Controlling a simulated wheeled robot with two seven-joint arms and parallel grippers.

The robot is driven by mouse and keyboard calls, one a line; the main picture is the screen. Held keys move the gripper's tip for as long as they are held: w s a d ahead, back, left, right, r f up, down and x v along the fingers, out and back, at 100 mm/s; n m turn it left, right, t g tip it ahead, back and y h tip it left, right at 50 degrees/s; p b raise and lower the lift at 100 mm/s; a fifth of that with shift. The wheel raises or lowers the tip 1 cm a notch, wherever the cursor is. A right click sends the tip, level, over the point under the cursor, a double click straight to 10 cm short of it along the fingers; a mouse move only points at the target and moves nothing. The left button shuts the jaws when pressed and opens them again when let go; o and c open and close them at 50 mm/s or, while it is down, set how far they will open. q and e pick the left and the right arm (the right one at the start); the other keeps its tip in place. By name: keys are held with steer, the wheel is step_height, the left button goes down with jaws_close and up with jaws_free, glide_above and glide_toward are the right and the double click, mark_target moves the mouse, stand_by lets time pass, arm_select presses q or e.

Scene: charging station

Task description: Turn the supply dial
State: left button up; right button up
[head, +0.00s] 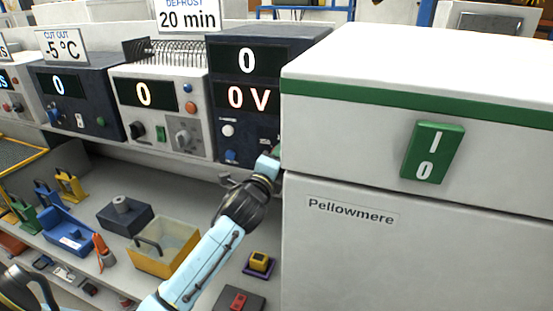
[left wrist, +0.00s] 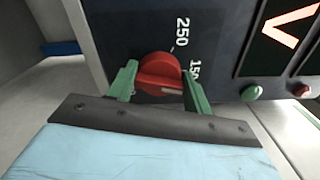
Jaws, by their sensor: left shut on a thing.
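The supply is a dark blue unit (head: 225,80) in the head view, with displays reading 0 and 0 V. In the left wrist view its dark front panel (left wrist: 215,55) carries a red dial (left wrist: 160,68) with the marks 150 and 250 beside it. My left gripper (left wrist: 160,88) has a green finger on either side of the dial and is shut on it. In the head view my left gripper (head: 266,166) is at the lower front of the supply, beside the white cabinet, and the dial is hidden there. My right gripper is not in view.
A white cabinet (head: 340,250) with a green switch (head: 432,151) stands close on the right. A grey unit (head: 150,100) with a grey knob is left of the supply. Below, a shelf holds a yellow bin (head: 165,247), a blue tray (head: 68,232) and several small items.

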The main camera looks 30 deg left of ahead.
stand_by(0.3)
arm_select(q)
steer(key=o, duration=1)
steer(key=shift+c, duration=0.2)
steer(key=b+v, duration=0.1)
steer(key=v, duration=1.2)
steer(key=shift+s, duration=0.2)
steer(key=shift+d, duration=0.15)
